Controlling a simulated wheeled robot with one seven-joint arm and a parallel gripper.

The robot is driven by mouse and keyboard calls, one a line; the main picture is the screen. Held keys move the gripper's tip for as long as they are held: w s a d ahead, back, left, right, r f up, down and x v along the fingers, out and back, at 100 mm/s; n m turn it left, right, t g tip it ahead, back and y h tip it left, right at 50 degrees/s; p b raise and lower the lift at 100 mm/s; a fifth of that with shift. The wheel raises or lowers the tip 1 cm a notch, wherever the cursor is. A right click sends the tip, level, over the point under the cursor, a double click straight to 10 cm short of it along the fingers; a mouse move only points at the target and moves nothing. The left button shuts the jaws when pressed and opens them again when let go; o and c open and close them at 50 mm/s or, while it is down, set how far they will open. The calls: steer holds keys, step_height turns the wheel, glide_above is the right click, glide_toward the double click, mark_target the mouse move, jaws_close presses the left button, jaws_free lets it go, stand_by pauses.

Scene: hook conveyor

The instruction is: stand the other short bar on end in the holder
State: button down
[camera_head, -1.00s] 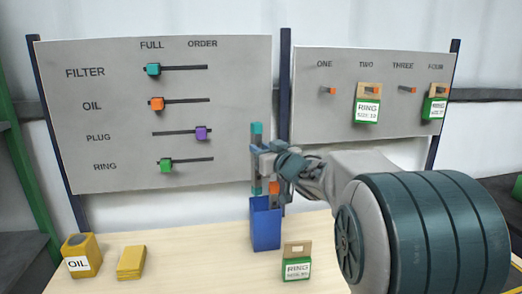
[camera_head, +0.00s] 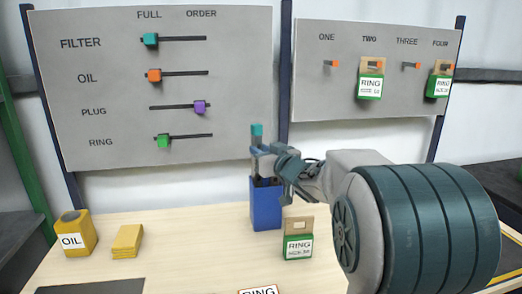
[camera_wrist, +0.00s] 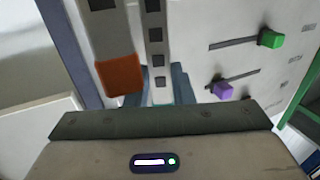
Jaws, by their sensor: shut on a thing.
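My gripper (camera_head: 260,150) is shut on a grey bar with a teal end (camera_head: 256,130). The bar stands upright over the blue holder (camera_head: 265,205), and its lower end appears to be inside the holder's mouth. Whether it touches the bottom is hidden. In the wrist view, the held grey bar (camera_wrist: 154,40) shows a row of dark square holes and runs down between my fingers (camera_wrist: 180,85). Beside it is another grey bar with an orange end (camera_wrist: 120,75). In the head view my gripper mostly hides that bar above the holder.
A green-and-tan RING box (camera_head: 298,245) stands just right of the holder. A yellow OIL box (camera_head: 73,235) and a yellow block (camera_head: 127,240) are at the left. A slider board (camera_head: 160,90) and a hook board (camera_head: 370,75) stand behind. The table between the yellow block and holder is clear.

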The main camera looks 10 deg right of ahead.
steer(key=shift+s+f, duration=0.1)
steer(key=shift+f, duration=0.45)
steer(key=c, duration=1.2)
jaws_free()
steer(key=shift+f, duration=0.15)
steer(key=shift+o, duration=0.2)
steer(key=shift+f, duration=0.15)
steer(key=shift+s+d, duration=0.1)
steer(key=v, duration=1.3)
steer(key=shift+s+r, duration=0.35)
steer(key=shift+r, duration=0.15)
steer(key=shift+r, duration=0.1)
